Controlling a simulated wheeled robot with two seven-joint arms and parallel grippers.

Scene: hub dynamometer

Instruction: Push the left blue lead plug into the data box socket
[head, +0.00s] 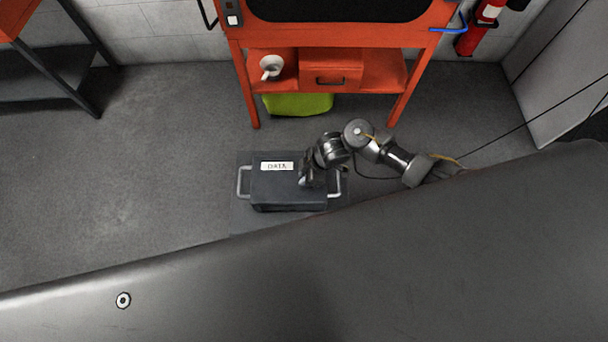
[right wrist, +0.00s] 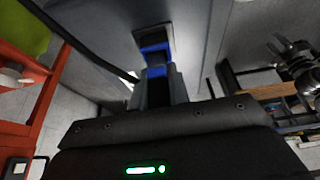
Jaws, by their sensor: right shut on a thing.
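The dark data box (head: 278,188), with a white DATA label and a handle at each end, sits on a grey base on the floor in the head view. My right gripper (head: 305,182) is over its right part. In the right wrist view, the fingers (right wrist: 158,88) are shut on a blue lead plug (right wrist: 157,71). Blue also shows past the fingertips, at the recessed socket (right wrist: 152,28). The plug lines up with the socket, but I cannot tell how deep it sits. A metal arm end, probably my left gripper (right wrist: 292,48), shows at the right edge; its fingers are unclear.
A large dark grey surface (head: 300,280) fills the lower head view and hides part of my arm. A dark cable (right wrist: 85,48) crosses the wrist view. Floor left of the box is clear.

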